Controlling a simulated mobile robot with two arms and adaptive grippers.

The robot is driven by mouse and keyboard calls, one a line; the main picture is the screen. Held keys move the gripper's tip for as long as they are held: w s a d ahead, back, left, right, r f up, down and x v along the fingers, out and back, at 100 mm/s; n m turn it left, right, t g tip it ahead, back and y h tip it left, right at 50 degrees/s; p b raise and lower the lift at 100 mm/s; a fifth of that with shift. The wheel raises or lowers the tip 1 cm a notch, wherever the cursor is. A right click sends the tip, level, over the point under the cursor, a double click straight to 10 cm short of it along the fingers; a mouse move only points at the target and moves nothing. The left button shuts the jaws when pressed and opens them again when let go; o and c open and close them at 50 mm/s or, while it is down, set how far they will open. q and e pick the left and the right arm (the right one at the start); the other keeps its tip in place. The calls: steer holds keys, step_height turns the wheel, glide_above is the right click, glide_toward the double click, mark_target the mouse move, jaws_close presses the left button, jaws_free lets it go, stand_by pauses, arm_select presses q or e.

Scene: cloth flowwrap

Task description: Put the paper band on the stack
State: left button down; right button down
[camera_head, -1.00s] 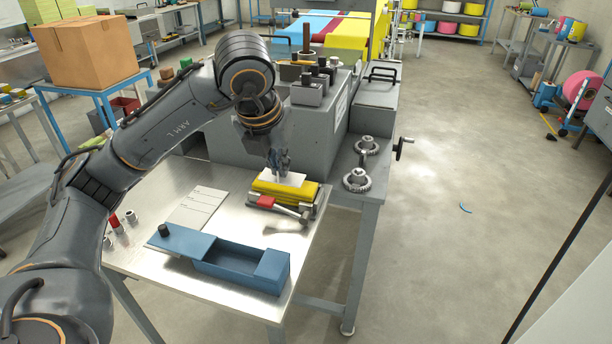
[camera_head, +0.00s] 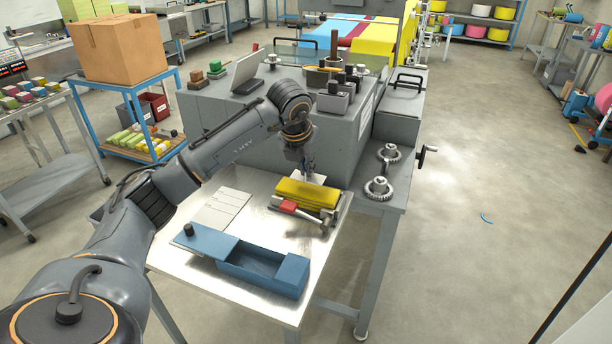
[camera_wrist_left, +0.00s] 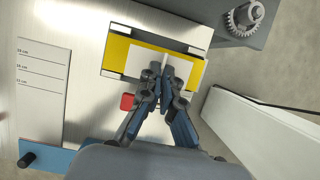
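The stack (camera_head: 300,190) is a yellow folded cloth pile near the right edge of the metal table; it also shows in the left wrist view (camera_wrist_left: 115,52). The white paper band (camera_head: 317,178) is at the stack's far side in the head view. In the left wrist view the band (camera_wrist_left: 143,60) overlaps the middle of the stack, with a raised ridge. My left gripper (camera_head: 307,168) points down there, its fingertips (camera_wrist_left: 166,72) close together on the ridge. Whether the band touches the stack is unclear. My right gripper is out of view.
A red-handled tool (camera_head: 288,206) lies along the stack's near side. An open blue box (camera_head: 290,272) is at the table's front, with a white marked card (camera_head: 222,208) behind it. A grey machine (camera_head: 235,125) rises behind; gears (camera_head: 379,188) stand to the right.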

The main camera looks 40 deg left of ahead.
arm_select(q)
steer(key=f, duration=0.1)
steer(key=f+p, duration=0.1)
steer(key=f, duration=0.1)
steer(key=shift+w+a+f, duration=0.1)
steer(key=shift+a+f, duration=0.1)
steer(key=shift+f, duration=0.1)
steer(key=shift+f, duration=0.25)
steer(key=c, duration=1.5)
jaws_free()
steer(key=shift+r, duration=0.1)
steer(key=shift+r, duration=0.65)
steer(key=b+v, duration=0.1)
steer(key=v, duration=1)
